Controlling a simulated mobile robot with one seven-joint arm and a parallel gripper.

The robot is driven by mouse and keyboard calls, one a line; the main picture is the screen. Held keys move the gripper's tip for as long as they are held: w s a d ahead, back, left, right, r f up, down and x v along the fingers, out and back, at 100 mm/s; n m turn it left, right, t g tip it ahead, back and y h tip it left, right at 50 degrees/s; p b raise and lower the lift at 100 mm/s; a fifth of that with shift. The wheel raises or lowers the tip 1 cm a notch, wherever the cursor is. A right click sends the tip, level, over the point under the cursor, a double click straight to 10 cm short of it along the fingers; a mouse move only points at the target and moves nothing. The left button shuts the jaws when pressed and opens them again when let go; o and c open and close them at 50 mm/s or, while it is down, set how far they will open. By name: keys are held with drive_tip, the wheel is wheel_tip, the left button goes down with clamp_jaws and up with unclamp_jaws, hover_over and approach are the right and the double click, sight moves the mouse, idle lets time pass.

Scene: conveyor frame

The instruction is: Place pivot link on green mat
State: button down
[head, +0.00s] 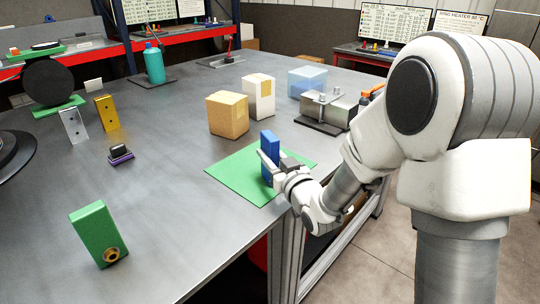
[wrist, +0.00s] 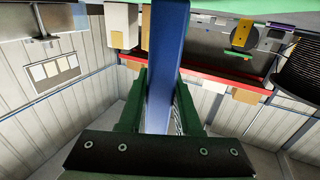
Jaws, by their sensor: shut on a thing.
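The pivot link, which I take to be the tall blue bar (head: 269,146), stands roughly upright over the green mat (head: 233,178) on the grey table. My gripper (head: 271,166) is shut on it from the right side. In the wrist view the blue bar (wrist: 165,60) runs between the two green fingers of my gripper (wrist: 160,95). The bar's lower end appears within the mat's outline. I cannot tell whether it touches the mat. The fingers and wrist hide part of the bar and of the mat's right side.
A cardboard box (head: 228,115), a white box (head: 258,97) and a metal fixture (head: 330,108) stand behind the mat. A small purple-and-black part (head: 120,154) sits left. The table between is clear.

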drive_tip(key=shift+f+b, duration=0.1)
drive_tip(key=shift+b, duration=0.2)
drive_tip(key=c, duration=0.6)
unclamp_jaws()
drive_tip(key=shift+r+p, duration=0.2)
drive_tip(key=shift+p, duration=0.2)
drive_tip(key=b+v, duration=0.1)
drive_tip(key=v, duration=0.3)
drive_tip(key=b+v, duration=0.2)
drive_tip(key=v, duration=0.3)
drive_tip(key=shift+f, duration=0.25)
drive_tip(key=shift+s+b, duration=0.1)
drive_tip(key=shift+b, duration=0.95)
drive_tip(key=shift+b, duration=0.45)
drive_tip(key=b, duration=0.4)
drive_tip(key=shift+s, duration=0.35)
